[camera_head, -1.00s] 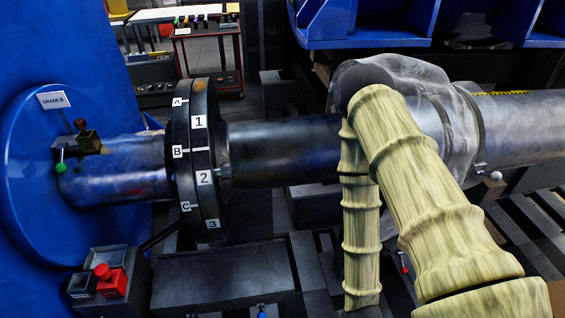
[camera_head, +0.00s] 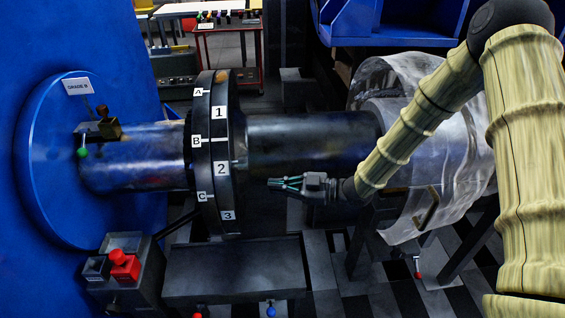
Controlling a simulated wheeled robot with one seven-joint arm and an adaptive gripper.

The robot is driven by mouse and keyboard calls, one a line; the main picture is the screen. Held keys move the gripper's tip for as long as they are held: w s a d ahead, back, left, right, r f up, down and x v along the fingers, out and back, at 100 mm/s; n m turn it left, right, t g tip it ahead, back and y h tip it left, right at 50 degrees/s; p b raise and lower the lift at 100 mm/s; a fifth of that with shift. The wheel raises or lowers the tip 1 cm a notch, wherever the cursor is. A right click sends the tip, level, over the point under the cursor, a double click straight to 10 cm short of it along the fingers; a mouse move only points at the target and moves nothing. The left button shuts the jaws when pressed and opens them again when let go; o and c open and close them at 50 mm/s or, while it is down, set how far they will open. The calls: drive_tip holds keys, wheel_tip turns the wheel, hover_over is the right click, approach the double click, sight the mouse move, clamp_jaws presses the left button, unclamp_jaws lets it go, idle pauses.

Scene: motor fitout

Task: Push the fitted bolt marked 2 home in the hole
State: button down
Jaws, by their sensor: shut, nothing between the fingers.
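The dark flange (camera_head: 229,200) stands upright around the shaft, with white labels 1, 2 and 3 on its rim. The label 2 (camera_head: 221,169) faces me at mid-height. A small light spot at the flange's right face, beside this label, may be the bolt; it is too small to tell how far it sticks out. My gripper (camera_head: 273,183) is shut and empty. It points left at the flange's right face, roughly level with the label 2 or a little lower, with a gap between in the picture.
The dark shaft (camera_head: 312,140) runs right from the flange into a clear, torn-looking cover (camera_head: 470,180). A red button box (camera_head: 124,265) stands at lower left. A dark block (camera_head: 235,268) lies below the flange. Blue bins (camera_head: 395,25) hang behind.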

wheel_tip(320, 180, up, 9)
drive_tip(key=d+n+g+y, duration=0.2)
drive_tip(key=n+g, duration=0.3)
drive_tip(key=n, duration=0.2)
drive_tip(key=a, duration=0.6)
drive_tip(key=shift+w+a+f, duration=0.2)
drive_tip(key=shift+w+a, duration=0.05)
drive_tip(key=shift+w, duration=0.1)
drive_tip(key=shift+a+b, duration=0.5)
drive_tip(key=shift+a, duration=0.5)
